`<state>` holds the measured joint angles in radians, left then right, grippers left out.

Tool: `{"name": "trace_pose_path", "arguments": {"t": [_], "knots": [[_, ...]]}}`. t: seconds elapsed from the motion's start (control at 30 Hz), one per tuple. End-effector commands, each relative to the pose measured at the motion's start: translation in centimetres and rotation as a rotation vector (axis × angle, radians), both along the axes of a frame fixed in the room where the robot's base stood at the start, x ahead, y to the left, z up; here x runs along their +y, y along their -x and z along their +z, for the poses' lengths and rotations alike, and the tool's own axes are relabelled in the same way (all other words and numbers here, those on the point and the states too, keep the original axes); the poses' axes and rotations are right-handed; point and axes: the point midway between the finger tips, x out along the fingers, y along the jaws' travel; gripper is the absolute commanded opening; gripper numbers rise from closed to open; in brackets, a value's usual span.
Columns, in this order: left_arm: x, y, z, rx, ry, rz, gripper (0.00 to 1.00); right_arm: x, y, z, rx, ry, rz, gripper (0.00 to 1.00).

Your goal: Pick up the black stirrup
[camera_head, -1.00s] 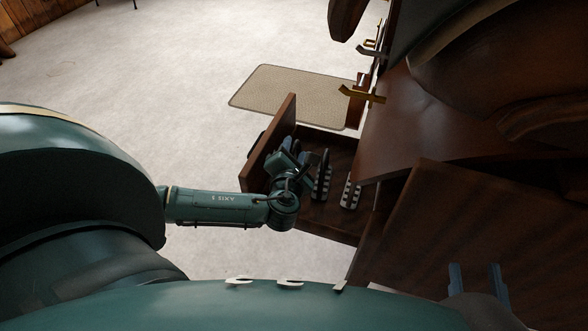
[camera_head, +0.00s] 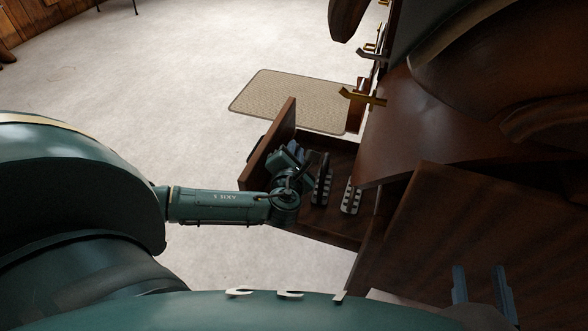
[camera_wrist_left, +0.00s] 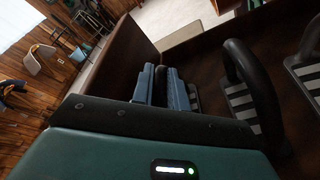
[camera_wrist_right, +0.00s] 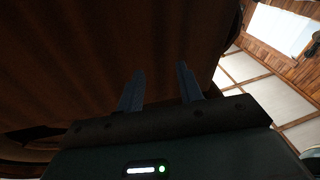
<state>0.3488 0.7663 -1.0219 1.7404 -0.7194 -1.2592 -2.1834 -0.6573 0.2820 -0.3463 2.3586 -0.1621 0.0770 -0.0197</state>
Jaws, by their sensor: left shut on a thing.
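My left gripper (camera_wrist_left: 164,80) is inside the open drawer, its blue fingers closed on a black stirrup. A dark strip of that stirrup shows between the fingers, and part of its striped tread (camera_wrist_left: 195,97) shows beside them in the left wrist view. In the head view my left gripper (camera_head: 296,152) mostly hides it. Two more dark stirrups with striped treads stand in the drawer to the right, a nearer one (camera_head: 321,186) and a farther one (camera_head: 351,197). My right gripper (camera_wrist_right: 160,85) is open with nothing between its fingers; it also shows at lower right in the head view (camera_head: 482,284).
The wooden drawer (camera_head: 270,143) is pulled out from a dark cabinet (camera_head: 420,125). Brass hooks (camera_head: 362,97) stick out above it. A brown wooden panel (camera_head: 460,225) lies near my right gripper. A beige mat (camera_head: 290,100) lies on open pale floor.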

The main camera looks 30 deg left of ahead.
Motion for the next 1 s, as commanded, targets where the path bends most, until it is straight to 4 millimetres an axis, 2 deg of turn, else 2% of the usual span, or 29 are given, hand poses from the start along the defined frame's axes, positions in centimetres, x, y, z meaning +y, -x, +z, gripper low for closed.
{"name": "trace_pose_path", "arguments": {"t": [0.43,0.53,0.7,0.77,0.9,1.0], "knots": [[0.0,0.0,0.1,-0.002,-0.001,0.001,0.00,0.0,0.0,0.0,0.000,0.000,0.000,0.36],[0.0,0.0,0.7,-0.002,-0.001,0.001,0.00,0.0,0.0,0.4,-0.002,0.004,-0.001,0.36],[0.0,-0.1,3.8,-0.004,0.000,0.000,0.00,-0.1,0.1,1.5,-0.013,0.040,-0.005,0.36],[0.0,-0.1,5.1,-0.005,0.000,0.000,0.00,-0.6,0.2,0.5,0.052,0.050,-0.029,0.36],[0.0,-0.1,7.8,-0.005,0.000,0.000,0.00,-1.2,-0.1,0.3,0.147,0.062,-0.058,0.36],[0.0,-0.1,9.1,-0.003,0.001,0.000,0.00,-1.5,-0.1,0.2,0.199,0.066,-0.070,0.36]]}}
